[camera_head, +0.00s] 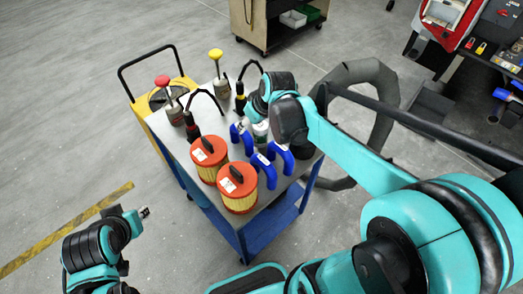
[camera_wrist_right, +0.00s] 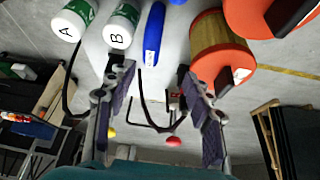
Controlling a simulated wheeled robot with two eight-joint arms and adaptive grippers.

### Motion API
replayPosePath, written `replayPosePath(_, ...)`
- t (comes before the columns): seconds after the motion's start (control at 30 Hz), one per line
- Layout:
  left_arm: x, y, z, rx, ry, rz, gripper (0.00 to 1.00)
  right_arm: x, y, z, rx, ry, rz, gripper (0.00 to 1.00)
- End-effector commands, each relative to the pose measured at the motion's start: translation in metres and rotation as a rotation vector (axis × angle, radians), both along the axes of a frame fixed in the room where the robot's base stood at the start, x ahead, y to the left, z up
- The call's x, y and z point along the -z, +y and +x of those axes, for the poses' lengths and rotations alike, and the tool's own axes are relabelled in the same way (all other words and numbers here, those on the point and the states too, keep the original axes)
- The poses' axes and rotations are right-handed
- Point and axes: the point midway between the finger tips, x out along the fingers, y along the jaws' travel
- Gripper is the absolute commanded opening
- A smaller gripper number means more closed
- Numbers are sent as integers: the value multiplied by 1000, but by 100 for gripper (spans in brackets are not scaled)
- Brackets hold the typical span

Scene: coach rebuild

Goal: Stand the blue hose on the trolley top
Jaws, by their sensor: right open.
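Bent blue hose pieces stand on the grey trolley top (camera_head: 217,118): one (camera_head: 241,137) behind the orange filters, and blue hose parts (camera_head: 283,157) near the right edge. I cannot tell exactly how the right-hand parts join. My right gripper (camera_head: 262,104) is over the back right of the trolley, its fingers mostly hidden by the wrist. The right wrist view shows this gripper (camera_wrist_right: 160,78) open and empty, with a blue hose (camera_wrist_right: 153,38) beyond the gap between its fingers. My left gripper (camera_head: 127,216) is left of the trolley, its jaws unclear.
Two orange filters (camera_head: 239,188) stand at the trolley's front. White-green bottles marked A (camera_wrist_right: 72,18) and B (camera_wrist_right: 121,27) stand beside the hose. Red-topped (camera_head: 165,82) and yellow-topped cans (camera_head: 216,56) and black curved spouts rise at the back. A yellow cart (camera_head: 151,102) stands behind left.

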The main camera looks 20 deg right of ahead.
Motion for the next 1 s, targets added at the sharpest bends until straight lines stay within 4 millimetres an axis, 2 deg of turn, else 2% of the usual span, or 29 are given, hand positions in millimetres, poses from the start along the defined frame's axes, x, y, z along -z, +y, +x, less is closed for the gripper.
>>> replayPosePath(0.03, 0, 0, 0, 0, 0, 0, 28, -7, 6, -23, 24, -11, -1, 52)
replayPosePath(0.2, 0, 0, 0, 0, 0, 0, 28, -16, 15, -92, 133, -62, 4, 52)
replayPosePath(0.3, 0, 0, 0, 0, 0, 0, 28, -12, 17, -124, 185, -93, 12, 52)
replayPosePath(0.4, 0, 0, 0, 0, 0, 0, 28, -6, 18, -147, 223, -118, 20, 52)
replayPosePath(0.6, 0, 0, 0, 0, 0, 0, 28, 2, 18, -165, 261, -142, 31, 52)
replayPosePath(0.87, 0, 0, 0, 0, 0, 0, 28, 2, 18, -166, 264, -144, 32, 52)
replayPosePath(1.0, 13, 0, 0, 0, 0, 0, 28, 15, 18, -166, 263, -144, 32, 52)
